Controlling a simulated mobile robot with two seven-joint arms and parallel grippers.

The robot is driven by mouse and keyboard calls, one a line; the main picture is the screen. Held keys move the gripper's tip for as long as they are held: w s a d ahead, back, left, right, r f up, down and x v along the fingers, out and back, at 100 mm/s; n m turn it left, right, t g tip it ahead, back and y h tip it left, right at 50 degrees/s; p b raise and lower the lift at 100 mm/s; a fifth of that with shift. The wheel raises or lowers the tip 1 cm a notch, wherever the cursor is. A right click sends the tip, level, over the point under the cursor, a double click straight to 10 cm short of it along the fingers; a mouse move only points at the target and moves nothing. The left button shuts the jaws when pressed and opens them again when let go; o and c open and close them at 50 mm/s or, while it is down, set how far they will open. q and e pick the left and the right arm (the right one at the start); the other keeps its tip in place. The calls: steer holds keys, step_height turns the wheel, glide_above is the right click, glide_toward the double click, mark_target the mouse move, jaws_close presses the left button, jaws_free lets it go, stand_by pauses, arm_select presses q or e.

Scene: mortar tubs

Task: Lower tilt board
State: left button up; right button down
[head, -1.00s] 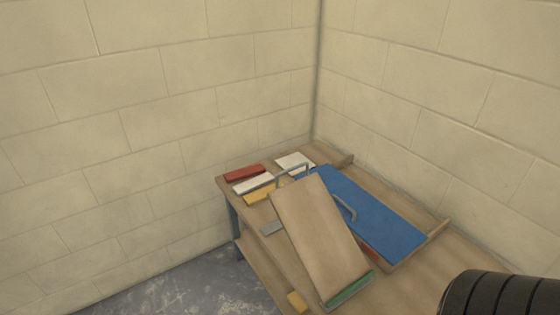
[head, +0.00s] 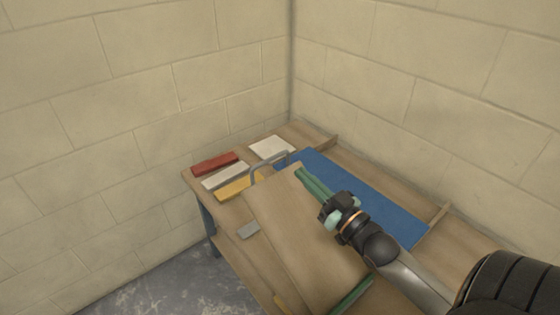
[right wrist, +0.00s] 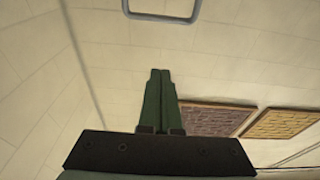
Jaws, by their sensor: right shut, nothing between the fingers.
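The tilt board (head: 290,225) is a light wooden panel, tilted, with a green strip (head: 352,295) along its lower near edge. A grey metal handle (head: 268,166) arches at its far end; a grey bar loop also shows at the top of the right wrist view (right wrist: 162,10). My right gripper (head: 299,172) reaches in from the right over the board, its green fingers together and empty, pointing toward the handle. In the right wrist view the closed fingers (right wrist: 158,75) point at the loop, with a gap between. My left gripper is not in view.
The wooden bench (head: 225,215) stands in the wall corner. A blue panel (head: 370,195) lies behind the board. Red (head: 214,163), white (head: 225,176) and yellow (head: 238,187) blocks and a white square (head: 270,147) lie at the far left.

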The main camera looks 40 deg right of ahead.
steer(key=w, duration=0.6)
steer(key=w+f, duration=0.1)
steer(key=w, duration=0.3)
steer(key=shift+a, duration=0.4)
steer(key=shift+w+f+b, duration=0.15)
steer(key=shift+f+b, duration=0.15)
steer(key=shift+f, duration=0.25)
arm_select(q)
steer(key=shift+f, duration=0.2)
arm_select(e)
steer(key=shift+f, duration=0.1)
